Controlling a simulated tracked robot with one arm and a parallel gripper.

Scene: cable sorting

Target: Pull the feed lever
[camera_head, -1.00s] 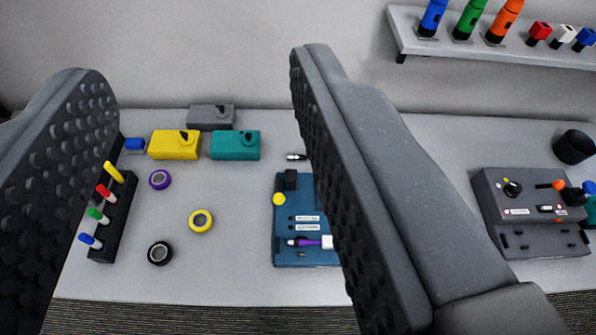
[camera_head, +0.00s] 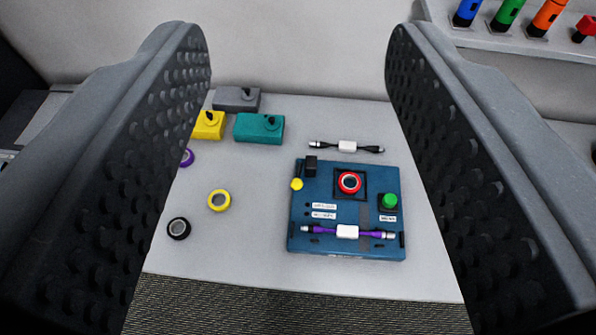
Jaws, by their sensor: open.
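My gripper (camera_head: 297,62) is open and empty, its two dark, studded fingers spread wide at the left and right of the view. Between them a blue board (camera_head: 298,222) lies on the grey table. A round yellow knob (camera_head: 297,184) sits at the board's left edge beside a small black block (camera_head: 310,165). I cannot tell whether this knob is the feed lever. The board also carries a red ring (camera_head: 349,182), a green button (camera_head: 390,201) and a purple cable (camera_head: 373,234) with a white middle. No finger touches the board in the picture.
A black cable (camera_head: 369,149) lies behind the board. Yellow (camera_head: 208,127), teal (camera_head: 259,129) and grey (camera_head: 237,99) boxes stand at the back left. Yellow (camera_head: 219,201) and black (camera_head: 178,229) rings lie in front. A wall shelf (camera_head: 470,37) holds coloured items at upper right.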

